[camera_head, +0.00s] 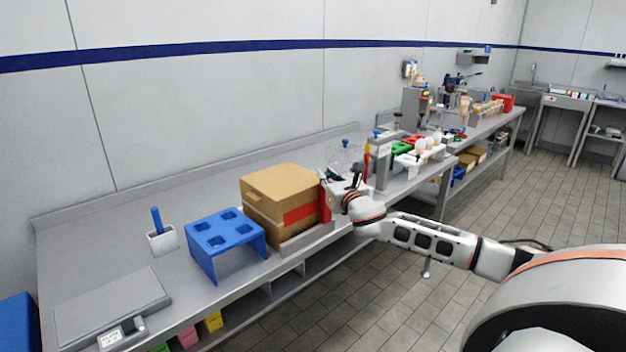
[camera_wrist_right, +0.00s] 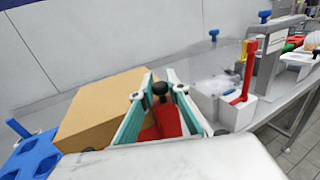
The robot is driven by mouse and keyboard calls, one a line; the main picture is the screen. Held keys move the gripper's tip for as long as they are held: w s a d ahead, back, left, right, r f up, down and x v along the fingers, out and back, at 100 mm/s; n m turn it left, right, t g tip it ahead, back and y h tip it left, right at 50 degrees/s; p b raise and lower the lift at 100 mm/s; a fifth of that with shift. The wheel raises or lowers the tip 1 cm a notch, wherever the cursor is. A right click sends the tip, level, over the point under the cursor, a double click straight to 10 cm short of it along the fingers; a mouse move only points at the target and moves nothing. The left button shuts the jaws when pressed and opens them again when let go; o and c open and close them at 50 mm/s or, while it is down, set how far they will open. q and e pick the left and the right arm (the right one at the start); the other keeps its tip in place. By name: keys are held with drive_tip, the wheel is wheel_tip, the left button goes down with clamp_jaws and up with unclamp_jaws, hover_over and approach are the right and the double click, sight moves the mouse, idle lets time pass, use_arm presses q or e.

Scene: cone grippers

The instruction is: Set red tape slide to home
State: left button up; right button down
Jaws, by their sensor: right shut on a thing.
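The red tape slide (camera_head: 325,203) stands at the right end of a brown cardboard box (camera_head: 278,192). A red band (camera_head: 300,215) runs along the box's front face. My right gripper (camera_head: 342,192) is at the slide, beside the box's right end. In the wrist view its teal-edged fingers (camera_wrist_right: 158,94) stand on either side of the knob and are shut on the slide; the exact contact is partly hidden. My left gripper is not in view.
A blue rack (camera_head: 226,236) and a white holder with a blue handle (camera_head: 161,238) stand left of the box. A grey low rail (camera_head: 306,240) lies before it. A red-handled tool in a white holder (camera_wrist_right: 239,110) stands close on the right. The bench's back left is bare.

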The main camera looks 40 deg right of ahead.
drive_tip(key=shift+d, duration=0.6)
drive_tip(key=c, duration=2)
unclamp_jaws()
drive_tip(key=shift+d, duration=0.15)
drive_tip(key=shift+s+a+f, duration=0.1)
drive_tip(key=shift+s+a, duration=0.2)
drive_tip(key=shift+s, duration=0.2)
drive_tip(key=v, duration=1.1)
drive_tip(key=shift+d, duration=0.1)
